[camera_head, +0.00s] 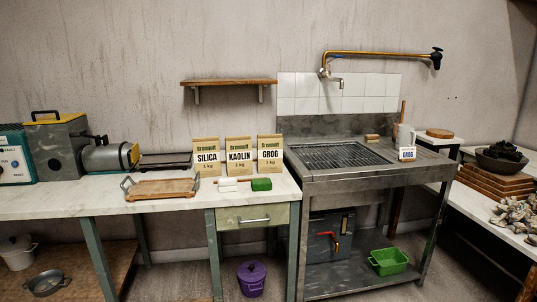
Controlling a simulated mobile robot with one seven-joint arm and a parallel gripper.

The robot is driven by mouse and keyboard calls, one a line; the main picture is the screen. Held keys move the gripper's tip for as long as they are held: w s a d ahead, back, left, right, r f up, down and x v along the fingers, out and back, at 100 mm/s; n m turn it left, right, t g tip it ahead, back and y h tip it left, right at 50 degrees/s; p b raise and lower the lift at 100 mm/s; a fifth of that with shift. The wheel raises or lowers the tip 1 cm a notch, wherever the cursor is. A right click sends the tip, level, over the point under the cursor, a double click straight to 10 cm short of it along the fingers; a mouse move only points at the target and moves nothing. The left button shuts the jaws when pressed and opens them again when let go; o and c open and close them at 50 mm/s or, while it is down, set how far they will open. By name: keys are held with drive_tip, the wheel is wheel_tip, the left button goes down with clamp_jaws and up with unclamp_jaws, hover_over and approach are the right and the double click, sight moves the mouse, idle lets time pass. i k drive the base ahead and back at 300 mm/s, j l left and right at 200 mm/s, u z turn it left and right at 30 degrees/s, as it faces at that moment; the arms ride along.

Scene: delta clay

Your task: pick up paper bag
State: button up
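Three paper bags stand upright in a row on the white countertop, left of the metal sink unit. They read silica (206,157), kaolin (239,156) and grog (270,154), each marked 1 kg. They are tan with white label areas, and they stand close together. My gripper is not in view, so its state does not show.
A wooden shelf (229,82) hangs above. A metal sink unit (375,180) stands to the right.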

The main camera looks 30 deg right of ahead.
sight(270, 147)
drive_tip(key=i+l+u, duration=0.1)
drive_tip(key=l, duration=0.45)
drive_tip(key=i+l+u, duration=0.1)
drive_tip(key=i+l, duration=0.2)
drive_tip(key=l, duration=0.3)
drive_tip(key=i+l+u, duration=0.15)
drive_tip(key=l, duration=0.4)
drive_tip(key=i+l+u, duration=0.1)
drive_tip(key=l, duration=0.5)
drive_tip(key=i+l+u, duration=0.1)
drive_tip(key=l, duration=0.5)
drive_tip(key=i+l+u, duration=0.1)
drive_tip(key=l, duration=0.55)
drive_tip(key=i+l+u, duration=0.1)
drive_tip(key=l, duration=0.55)
drive_tip(key=i+l+u, duration=0.15)
drive_tip(key=i+l, duration=0.4)
